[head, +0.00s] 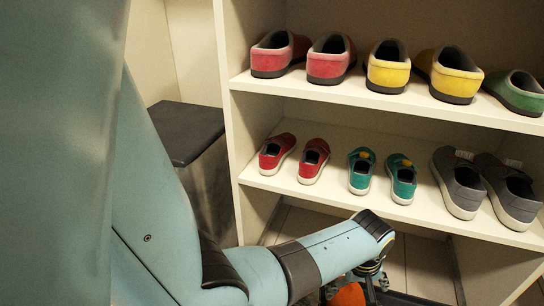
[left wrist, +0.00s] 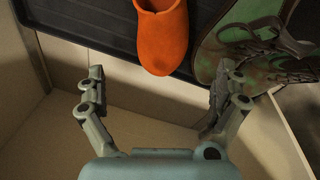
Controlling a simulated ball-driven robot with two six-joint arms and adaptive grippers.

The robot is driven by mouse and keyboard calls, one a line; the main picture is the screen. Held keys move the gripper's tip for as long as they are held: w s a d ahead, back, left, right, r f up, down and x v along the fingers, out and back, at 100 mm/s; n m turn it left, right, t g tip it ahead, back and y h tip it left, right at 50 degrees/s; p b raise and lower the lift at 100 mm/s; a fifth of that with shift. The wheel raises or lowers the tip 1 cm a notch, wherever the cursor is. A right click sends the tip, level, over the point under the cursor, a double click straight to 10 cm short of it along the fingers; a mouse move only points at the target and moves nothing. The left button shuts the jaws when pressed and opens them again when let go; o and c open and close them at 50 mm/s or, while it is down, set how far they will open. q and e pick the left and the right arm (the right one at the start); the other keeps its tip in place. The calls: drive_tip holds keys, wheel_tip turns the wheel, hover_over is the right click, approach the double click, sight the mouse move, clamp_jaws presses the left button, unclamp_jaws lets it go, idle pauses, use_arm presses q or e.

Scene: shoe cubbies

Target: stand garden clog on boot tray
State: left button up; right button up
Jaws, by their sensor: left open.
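The orange garden clog (left wrist: 162,38) lies over the dark boot tray (left wrist: 100,22) in the left wrist view, its toe toward me and close to the tray's edge. Its opening shows at the top of the picture and its heel is cut off. My left gripper (left wrist: 162,70) is open, its fingers apart on either side of the clog's toe and not touching it. In the head view, the left gripper (head: 368,278) points down at the bottom, with part of the orange clog (head: 347,295) below it, mostly hidden. My right gripper is not in view.
A green and brown laced shoe (left wrist: 258,45) is beside the clog, close to the right finger. Pale shelves (head: 330,196) with several pairs of shoes stand above and behind. A dark box-like seat (head: 180,130) stands left of the shelves. Pale panels (left wrist: 40,125) border the space near the gripper.

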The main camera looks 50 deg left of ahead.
use_arm(q)
drive_tip(key=s+a+r+m+t, duration=0.45)
drive_tip(key=s+r+t, duration=0.2)
drive_tip(key=r, duration=0.35)
drive_tip(key=s+r+m, duration=0.3)
drive_tip(key=s, duration=0.5)
drive_tip(key=s+r+m, duration=0.4)
drive_tip(key=s, duration=0.4)
drive_tip(key=shift+t, duration=0.45)
drive_tip(key=shift+s, duration=0.1)
